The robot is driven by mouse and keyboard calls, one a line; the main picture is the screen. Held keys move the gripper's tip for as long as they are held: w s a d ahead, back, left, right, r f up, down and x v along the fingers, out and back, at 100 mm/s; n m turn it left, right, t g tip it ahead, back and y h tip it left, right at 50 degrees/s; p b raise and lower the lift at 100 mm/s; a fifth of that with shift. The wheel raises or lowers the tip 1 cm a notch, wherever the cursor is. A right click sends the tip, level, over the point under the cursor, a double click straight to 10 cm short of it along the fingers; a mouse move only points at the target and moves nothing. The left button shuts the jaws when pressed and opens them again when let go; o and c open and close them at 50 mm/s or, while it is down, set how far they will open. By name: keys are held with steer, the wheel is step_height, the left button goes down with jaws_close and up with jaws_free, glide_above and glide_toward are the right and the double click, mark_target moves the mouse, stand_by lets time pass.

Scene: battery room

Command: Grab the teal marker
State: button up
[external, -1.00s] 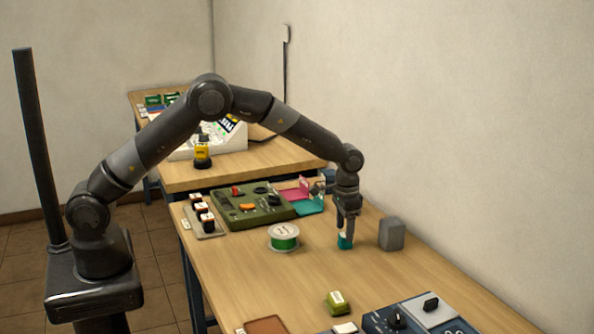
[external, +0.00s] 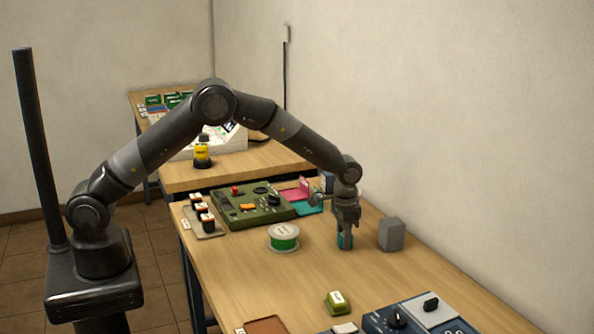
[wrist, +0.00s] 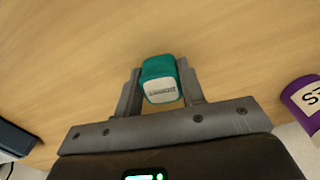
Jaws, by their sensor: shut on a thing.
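The teal marker (wrist: 159,70) is a short teal block with a pale, labelled end. In the wrist view it sits between the two fingers of my gripper (wrist: 159,90), which are shut on its sides. In the external view my gripper (external: 346,238) points down at the table, and the teal marker (external: 341,241) shows only partly between the fingers. It is at or very near the tabletop; I cannot tell if it touches.
A grey block (external: 391,234) stands just right of my gripper. A spool with green winding (external: 284,238) is to the left. A green panel (external: 247,211) lies behind. A purple object (wrist: 305,97) shows at the wrist view's right edge. Bare tabletop (external: 262,285) lies in front.

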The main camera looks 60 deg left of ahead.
steer(key=shift+c, duration=0.7)
